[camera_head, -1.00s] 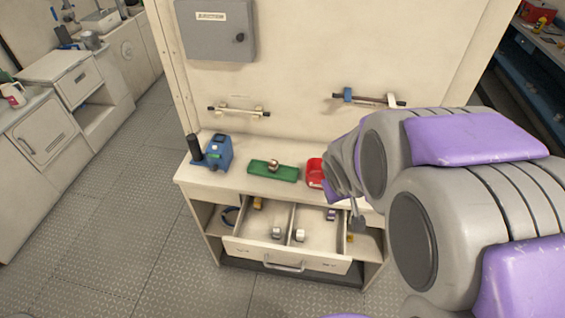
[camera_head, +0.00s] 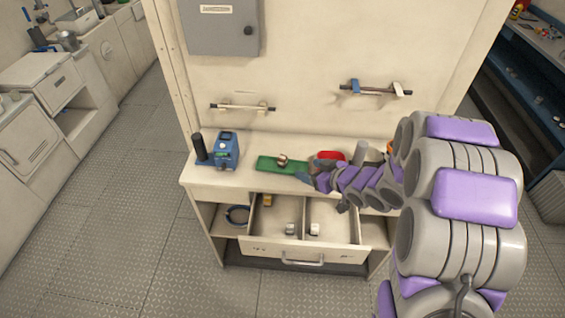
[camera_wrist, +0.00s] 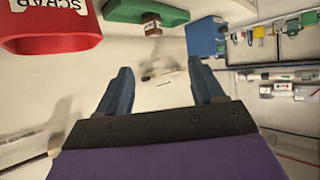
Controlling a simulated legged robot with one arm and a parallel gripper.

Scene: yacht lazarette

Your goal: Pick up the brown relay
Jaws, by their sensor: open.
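The brown relay (camera_head: 282,159) is a small brown block with a pale band, on the green tray (camera_head: 265,165) on the counter. In the wrist view the relay (camera_wrist: 152,25) shows at the top, against the edge of the green tray (camera_wrist: 120,10). My gripper (camera_head: 305,177) is near the right end of the tray, to the right of the relay and apart from it. In the wrist view my gripper (camera_wrist: 164,80) has its two blue-grey fingers spread with nothing between them.
A red bin marked SCRAP (camera_wrist: 45,25) stands beside the tray; my arm partly hides the red bin (camera_head: 330,155) in the head view. A blue device (camera_head: 225,150) stands left. The open drawer (camera_head: 300,248) below holds several small parts.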

